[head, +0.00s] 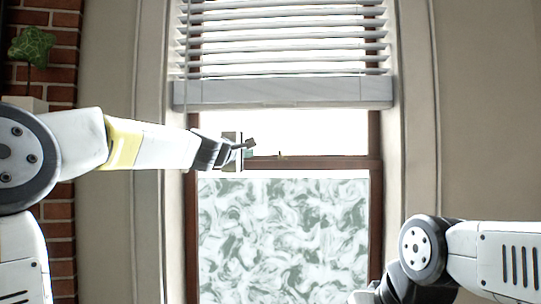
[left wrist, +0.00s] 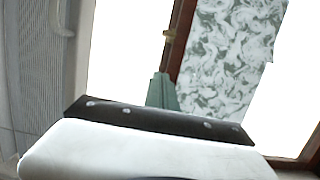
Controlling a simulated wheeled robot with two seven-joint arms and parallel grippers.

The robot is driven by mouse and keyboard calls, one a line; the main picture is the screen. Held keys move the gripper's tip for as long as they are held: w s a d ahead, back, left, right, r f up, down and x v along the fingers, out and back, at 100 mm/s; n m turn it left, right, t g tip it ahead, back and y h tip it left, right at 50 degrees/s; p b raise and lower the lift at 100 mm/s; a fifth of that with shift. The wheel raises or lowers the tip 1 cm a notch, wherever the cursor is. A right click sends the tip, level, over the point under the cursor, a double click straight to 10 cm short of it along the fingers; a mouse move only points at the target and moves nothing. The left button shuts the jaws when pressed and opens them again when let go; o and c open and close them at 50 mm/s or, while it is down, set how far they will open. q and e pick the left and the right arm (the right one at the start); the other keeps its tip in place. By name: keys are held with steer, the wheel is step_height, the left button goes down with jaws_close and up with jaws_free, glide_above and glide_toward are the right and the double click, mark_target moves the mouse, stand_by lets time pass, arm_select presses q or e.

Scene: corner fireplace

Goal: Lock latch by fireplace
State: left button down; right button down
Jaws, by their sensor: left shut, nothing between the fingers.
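The window latch (head: 281,155) is a small brass-coloured piece on the brown middle rail of the window. It also shows in the left wrist view (left wrist: 169,34), at the edge of the brown rail. My left gripper (head: 248,146) is in front of the window, just left of the latch and apart from it in the picture. Its fingers are shut and empty; they show as a grey-green wedge in the left wrist view (left wrist: 162,91). Whether the latch is locked is too small to tell.
White blinds (head: 282,92) hang over the upper window. The lower pane (head: 285,235) has a marbled grey-green pattern. Brick (head: 60,225) of the fireplace and a green plant (head: 32,46) are at the far left. The space right of the latch is clear.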

arm_select(q)
steer(key=shift+w+d, duration=0.1)
steer(key=w+d, duration=0.7)
steer(key=w, duration=0.2)
stand_by(1.4)
steer(key=shift+s+d, duration=0.1)
steer(key=shift+d, duration=0.1)
stand_by(0.3)
steer(key=shift+d+y, duration=0.15)
steer(key=shift+y, duration=0.25)
steer(key=shift+n, duration=0.3)
